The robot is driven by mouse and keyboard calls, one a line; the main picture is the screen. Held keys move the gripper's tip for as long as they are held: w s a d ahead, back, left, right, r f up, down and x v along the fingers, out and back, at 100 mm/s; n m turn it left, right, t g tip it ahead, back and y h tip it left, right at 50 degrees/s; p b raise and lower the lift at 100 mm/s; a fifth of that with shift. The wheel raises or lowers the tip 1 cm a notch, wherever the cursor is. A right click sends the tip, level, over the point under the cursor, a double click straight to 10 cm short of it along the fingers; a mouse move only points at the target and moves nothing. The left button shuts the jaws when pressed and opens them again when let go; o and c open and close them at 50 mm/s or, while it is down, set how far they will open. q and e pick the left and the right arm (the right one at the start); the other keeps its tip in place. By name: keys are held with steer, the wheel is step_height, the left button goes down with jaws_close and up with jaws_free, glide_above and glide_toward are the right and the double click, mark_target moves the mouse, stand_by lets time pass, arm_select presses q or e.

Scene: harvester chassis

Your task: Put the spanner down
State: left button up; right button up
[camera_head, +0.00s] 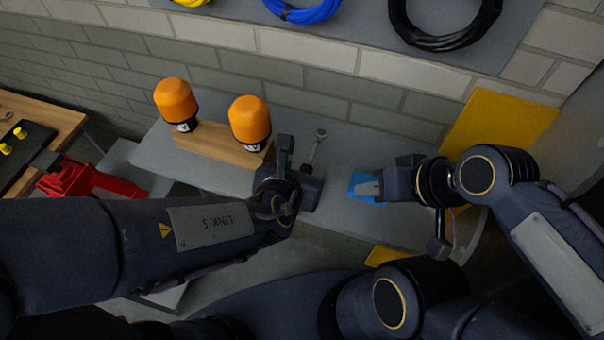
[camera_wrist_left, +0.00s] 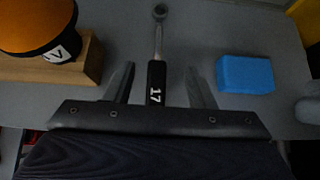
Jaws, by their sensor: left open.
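The spanner (camera_wrist_left: 159,42) has a ring head, a thin metal shank and a black handle marked 17. In the left wrist view it lies along the grey bench top, its handle between the two fingers of my left gripper (camera_wrist_left: 160,82). The fingers stand apart, with a gap on each side of the handle. In the head view the spanner's head and shank (camera_head: 318,142) show just beyond my left gripper (camera_head: 300,168), which hides the handle. My right gripper (camera_head: 372,188) is at a blue block (camera_head: 358,181); its finger gap is not clear.
A wooden block (camera_head: 215,145) with two orange-capped black bottles (camera_head: 250,122) stands left of the spanner. A red tool (camera_head: 85,182) and a wooden table (camera_head: 50,118) are at the far left. A yellow panel (camera_head: 500,125) stands at right. Bare bench lies behind the spanner.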

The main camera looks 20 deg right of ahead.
mark_target(307, 167)
arm_select(q)
steer(key=x, duration=0.2)
steer(key=b+x, duration=0.1)
steer(key=f+x, duration=0.1)
steer(key=x, duration=0.1)
steer(key=shift+a+f, duration=0.2)
steer(key=shift+f, duration=0.05)
steer(key=shift+w+d+f, duration=0.25)
steer(key=shift+w+f, duration=0.05)
steer(key=shift+w, duration=0.05)
steer(key=shift+r, duration=0.1)
jaws_close()
